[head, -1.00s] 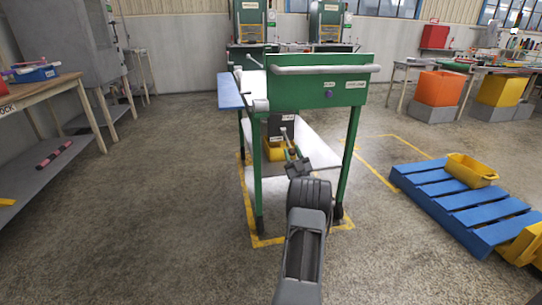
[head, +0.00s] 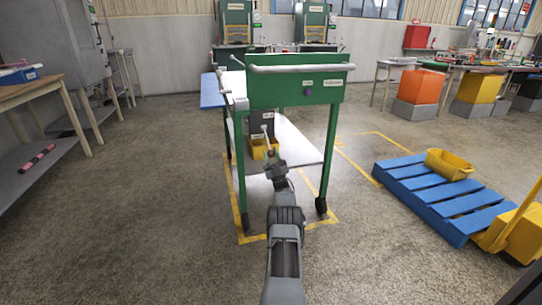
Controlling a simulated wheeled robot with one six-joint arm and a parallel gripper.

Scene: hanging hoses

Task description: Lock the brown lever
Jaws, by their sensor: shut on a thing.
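A green cart (head: 262,92) stands ahead in the head view, with a dark grey box (head: 261,124) on its white lower shelf (head: 300,150). A thin lever (head: 266,137) with a pale upper part and a brownish lower part shows in front of the box, leaning toward me. My gripper (head: 271,160) is at the lever's near end and appears shut on it. The fingers and the grip point are small and partly hidden by my wrist. I cannot tell whether the lever is locked.
A yellow bin (head: 259,149) sits beside the box under the cart's top. The cart's legs stand close on both sides of my arm. A blue pallet (head: 440,195) with a yellow crate (head: 448,164) is at right. A wooden bench (head: 45,88) is at left. Floor between is clear.

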